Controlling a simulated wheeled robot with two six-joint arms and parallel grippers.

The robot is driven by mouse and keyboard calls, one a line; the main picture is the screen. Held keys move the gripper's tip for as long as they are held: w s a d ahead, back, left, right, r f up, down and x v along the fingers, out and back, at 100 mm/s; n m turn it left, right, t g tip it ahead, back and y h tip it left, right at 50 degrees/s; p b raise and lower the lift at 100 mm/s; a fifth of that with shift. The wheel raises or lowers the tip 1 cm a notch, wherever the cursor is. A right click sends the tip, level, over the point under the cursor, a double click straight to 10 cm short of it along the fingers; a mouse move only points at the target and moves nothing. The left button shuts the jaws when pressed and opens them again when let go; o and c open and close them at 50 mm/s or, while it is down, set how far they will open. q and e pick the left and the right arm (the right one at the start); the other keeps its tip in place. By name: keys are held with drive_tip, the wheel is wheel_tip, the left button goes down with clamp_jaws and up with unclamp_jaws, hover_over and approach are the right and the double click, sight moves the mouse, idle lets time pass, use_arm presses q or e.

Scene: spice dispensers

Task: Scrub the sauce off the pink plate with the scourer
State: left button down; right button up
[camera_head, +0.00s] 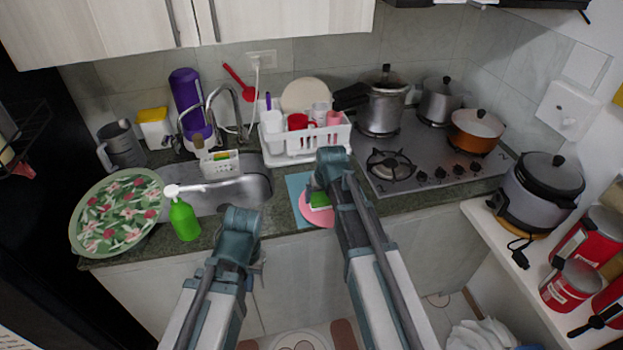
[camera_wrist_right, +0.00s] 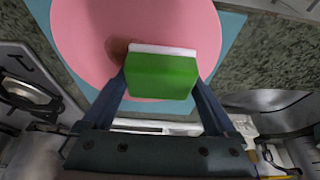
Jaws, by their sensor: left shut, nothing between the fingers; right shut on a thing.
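The pink plate (camera_head: 318,217) lies on a blue mat (camera_head: 296,186) on the counter, partly hidden by my right arm. It fills much of the right wrist view (camera_wrist_right: 85,35). My right gripper (camera_wrist_right: 161,80) is shut on the scourer (camera_wrist_right: 160,76), a green block with a white layer, over the plate. The scourer also shows in the head view (camera_head: 318,200). I cannot tell whether it touches the plate. A brown sauce patch (camera_wrist_right: 117,48) shows beside the scourer's white edge, perhaps partly covered. My left gripper (camera_head: 259,268) is shut and empty, low in front of the counter.
A green spray bottle (camera_head: 184,218) and a floral tray (camera_head: 113,213) stand left, by the sink (camera_head: 232,196). A dish rack (camera_head: 300,147) with cups is behind the plate. The stove (camera_head: 415,160) with pots is right of it.

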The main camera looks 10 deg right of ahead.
drive_tip(key=shift+a, duration=0.45)
wheel_tip(320, 180, up, 5)
drive_tip(key=p, duration=0.5)
drive_tip(key=shift+a, duration=0.15)
wheel_tip(320, 180, up, 3)
drive_tip(key=shift+f+p, duration=0.1)
drive_tip(key=shift+p, duration=1.15)
use_arm(q)
wheel_tip(320, 180, up, 7)
drive_tip(key=shift+a+r, duration=0.2)
drive_tip(key=shift+a, duration=0.15)
drive_tip(key=shift+d, duration=0.1)
use_arm(e)
drive_tip(key=shift+f, duration=0.15)
